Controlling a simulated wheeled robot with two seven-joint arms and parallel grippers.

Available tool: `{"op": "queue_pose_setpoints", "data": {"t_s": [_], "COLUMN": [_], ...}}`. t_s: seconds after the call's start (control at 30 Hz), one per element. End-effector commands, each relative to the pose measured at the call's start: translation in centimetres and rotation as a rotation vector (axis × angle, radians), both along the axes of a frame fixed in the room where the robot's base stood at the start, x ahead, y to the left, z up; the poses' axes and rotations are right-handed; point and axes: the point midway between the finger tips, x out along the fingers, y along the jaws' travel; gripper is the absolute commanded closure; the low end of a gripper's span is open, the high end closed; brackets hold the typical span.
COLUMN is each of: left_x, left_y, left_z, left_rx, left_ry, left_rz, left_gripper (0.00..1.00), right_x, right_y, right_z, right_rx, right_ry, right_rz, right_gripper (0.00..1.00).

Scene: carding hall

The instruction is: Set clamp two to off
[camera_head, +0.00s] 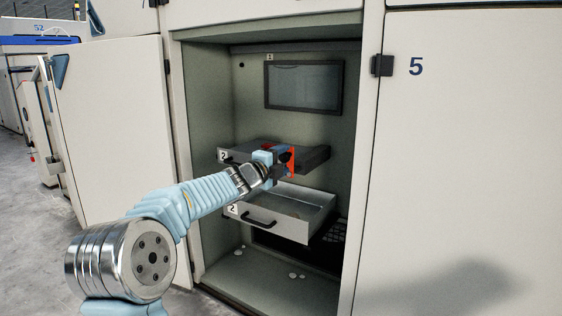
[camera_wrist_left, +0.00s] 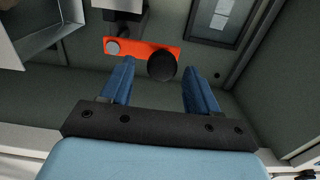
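An orange-red plate (camera_wrist_left: 140,47) with a round black knob (camera_wrist_left: 162,67) and a grey round button (camera_wrist_left: 112,46) shows in the left wrist view. I take it to be clamp two, but no label shows on it there. In the head view the orange-red part (camera_head: 292,160) is mostly hidden behind my left gripper (camera_head: 284,160), at the dark upper unit marked 2 in the cabinet. My left gripper (camera_wrist_left: 160,70) has its blue fingers apart, with the knob seen between their tips and a gap on each side. Contact cannot be told. My right gripper is out of view.
An open pale drawer (camera_head: 275,226), also marked 2, juts out below my left gripper. A dark screen (camera_head: 304,86) is on the back wall. The open cabinet door (camera_head: 115,110) stands left; panel 5 (camera_head: 460,150) is right.

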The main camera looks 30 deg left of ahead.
Motion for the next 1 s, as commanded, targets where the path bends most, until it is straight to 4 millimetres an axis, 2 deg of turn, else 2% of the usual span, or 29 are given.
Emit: {"op": "queue_pose_setpoints", "data": {"t_s": [0.2,0.33,0.47,0.7,0.83,1.0], "left_x": [-0.1,-1.2,-3.9,-9.8,-12.1,-13.6], "left_y": [0.1,0.2,0.5,0.9,1.0,1.1], "left_z": [0.1,0.1,0.1,0.2,0.2,0.1], "left_rx": [-0.001,-0.001,-0.001,0.000,0.000,-0.001], "left_ry": [-0.001,-0.002,-0.003,-0.002,-0.001,-0.001], "left_rz": [0.002,0.003,0.003,0.003,0.002,0.001], "left_gripper": [0.40,0.40,0.40,0.40,0.40,0.40], "right_x": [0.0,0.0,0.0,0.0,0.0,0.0], "right_y": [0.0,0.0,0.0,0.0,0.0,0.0], "right_z": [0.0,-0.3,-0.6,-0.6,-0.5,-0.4], "right_rx": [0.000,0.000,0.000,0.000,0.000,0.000], "right_ry": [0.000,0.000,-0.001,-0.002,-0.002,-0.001], "right_rz": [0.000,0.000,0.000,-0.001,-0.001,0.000], "right_gripper": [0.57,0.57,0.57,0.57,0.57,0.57]}}
